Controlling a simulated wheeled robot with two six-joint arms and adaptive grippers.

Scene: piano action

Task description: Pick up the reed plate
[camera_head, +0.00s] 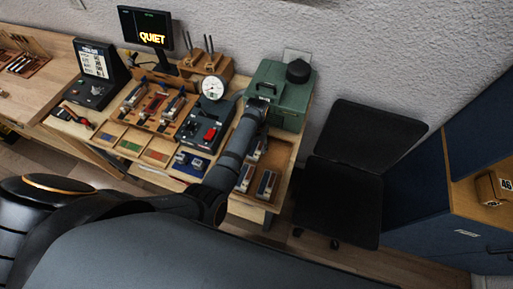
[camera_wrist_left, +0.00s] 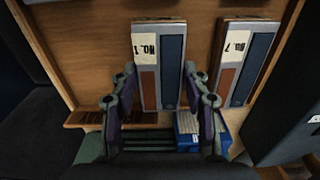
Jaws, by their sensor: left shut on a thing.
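The reed plate labelled No. 1 (camera_wrist_left: 146,74), with a pale grey and brown face and a dark blue strip, is between the two fingers of my left gripper (camera_wrist_left: 160,74) in the left wrist view. The gripper is shut on the sides of its near end. I cannot tell whether the plate is raised off the wooden tray (camera_wrist_left: 202,48). In the head view my left arm reaches over the tray at the bench's right end and largely hides the gripper. My right gripper is not in view.
A similar plate labelled No. 7 (camera_wrist_left: 248,58) lies beside it with a gap. A blue block (camera_wrist_left: 216,142) is close to one finger. In the head view, a green case (camera_head: 280,93) and a control box with a dial (camera_head: 212,88) stand nearby; a black chair (camera_head: 340,195) is to the right.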

